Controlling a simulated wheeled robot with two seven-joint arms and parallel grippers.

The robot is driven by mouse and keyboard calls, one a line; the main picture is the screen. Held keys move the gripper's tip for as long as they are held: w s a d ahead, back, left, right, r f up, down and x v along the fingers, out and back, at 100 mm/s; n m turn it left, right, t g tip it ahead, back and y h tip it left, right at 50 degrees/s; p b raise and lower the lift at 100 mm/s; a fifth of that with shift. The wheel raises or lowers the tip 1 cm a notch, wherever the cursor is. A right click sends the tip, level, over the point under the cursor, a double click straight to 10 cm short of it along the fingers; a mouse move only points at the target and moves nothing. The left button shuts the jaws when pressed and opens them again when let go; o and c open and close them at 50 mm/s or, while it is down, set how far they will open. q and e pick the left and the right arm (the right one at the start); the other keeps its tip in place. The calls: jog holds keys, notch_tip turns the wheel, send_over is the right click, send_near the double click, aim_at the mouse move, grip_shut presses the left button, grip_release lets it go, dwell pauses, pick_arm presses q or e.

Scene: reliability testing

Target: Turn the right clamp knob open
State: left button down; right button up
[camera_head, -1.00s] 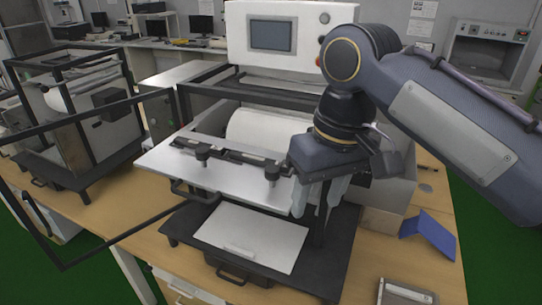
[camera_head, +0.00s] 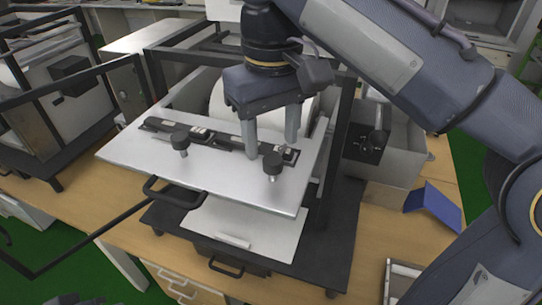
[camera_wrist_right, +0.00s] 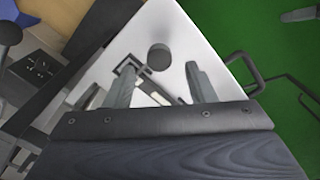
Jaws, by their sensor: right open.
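The right clamp knob (camera_head: 272,164) is a dark round knob on a post, near the front right of the silver plate (camera_head: 215,183). The left clamp knob (camera_head: 180,139) stands on the same plate. My right gripper (camera_head: 271,150) is open and points down over the plate. Its two fingers are spread and empty, just behind the right knob in the head view. In the right wrist view the right knob (camera_wrist_right: 159,57) shows between and beyond the fingers, apart from both. Only a grey sliver, perhaps of my left gripper, shows at the head view's bottom left edge.
A dark clamp bar (camera_head: 218,138) runs along the plate behind the knobs. Black frame posts (camera_head: 332,140) stand right of the plate. A blue folded piece (camera_head: 434,204) lies on the table at right.

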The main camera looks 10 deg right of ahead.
aim_at(272, 158)
jog(key=shift+f, duration=1.65)
jog(key=c, duration=1)
